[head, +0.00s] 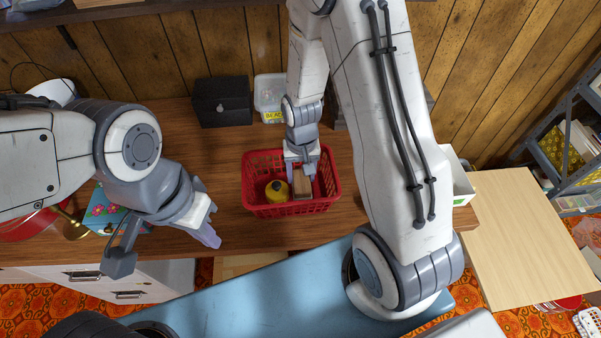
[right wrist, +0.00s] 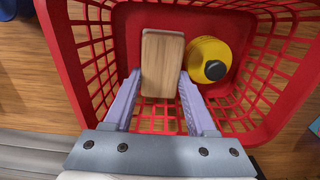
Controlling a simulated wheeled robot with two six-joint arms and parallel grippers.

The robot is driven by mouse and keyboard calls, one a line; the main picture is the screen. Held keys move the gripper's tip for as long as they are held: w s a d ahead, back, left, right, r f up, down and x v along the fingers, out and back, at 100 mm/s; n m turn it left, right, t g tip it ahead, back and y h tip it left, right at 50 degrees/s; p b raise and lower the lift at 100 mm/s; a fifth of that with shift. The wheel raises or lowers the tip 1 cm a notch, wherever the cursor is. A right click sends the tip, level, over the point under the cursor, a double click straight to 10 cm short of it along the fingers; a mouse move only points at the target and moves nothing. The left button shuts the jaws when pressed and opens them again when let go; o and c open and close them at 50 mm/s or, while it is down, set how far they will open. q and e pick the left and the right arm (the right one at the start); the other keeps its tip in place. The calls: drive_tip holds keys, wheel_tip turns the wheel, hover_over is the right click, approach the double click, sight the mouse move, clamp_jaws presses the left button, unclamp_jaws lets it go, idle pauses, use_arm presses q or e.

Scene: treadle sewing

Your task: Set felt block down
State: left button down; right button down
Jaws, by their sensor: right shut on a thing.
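The felt block (head: 302,187) is a light wooden-looking block inside the red plastic basket (head: 291,211). My right gripper (head: 301,178) reaches down into the basket and is shut on the block. In the right wrist view the block (right wrist: 162,60) stands between the two lavender fingers of my right gripper (right wrist: 160,95). Whether the block touches the basket floor is unclear. My left gripper (head: 207,234) hangs empty near the table's front edge, left of the basket; its finger gap is not clear.
A yellow round container with a dark cap (head: 276,190) sits in the basket, left of the block in the head view. A black box (head: 222,102) and a clear tub (head: 270,97) stand behind. A floral box (head: 104,212) is at left. Bare wooden tabletop (head: 205,155) surrounds the basket.

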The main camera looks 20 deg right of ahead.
sight(301, 176)
drive_tip(key=shift+f, duration=0.35)
drive_tip(key=shift+c, duration=1.1)
unclamp_jaws()
drive_tip(key=shift+r, duration=0.1)
wheel_tip(301, 176, up, 12)
drive_tip(key=s+a+r+n, duration=0.4)
drive_tip(key=s+a+n, duration=0.1)
drive_tip(key=s, duration=0.4)
drive_tip(key=s+a+r+n+y, duration=0.1)
drive_tip(key=s+a+r+n, duration=0.4)
drive_tip(key=s+a, duration=0.2)
drive_tip(key=shift+s+a+n+p, duration=0.35)
drive_tip(key=shift+s+p, duration=0.1)
drive_tip(key=shift+s, duration=0.6)
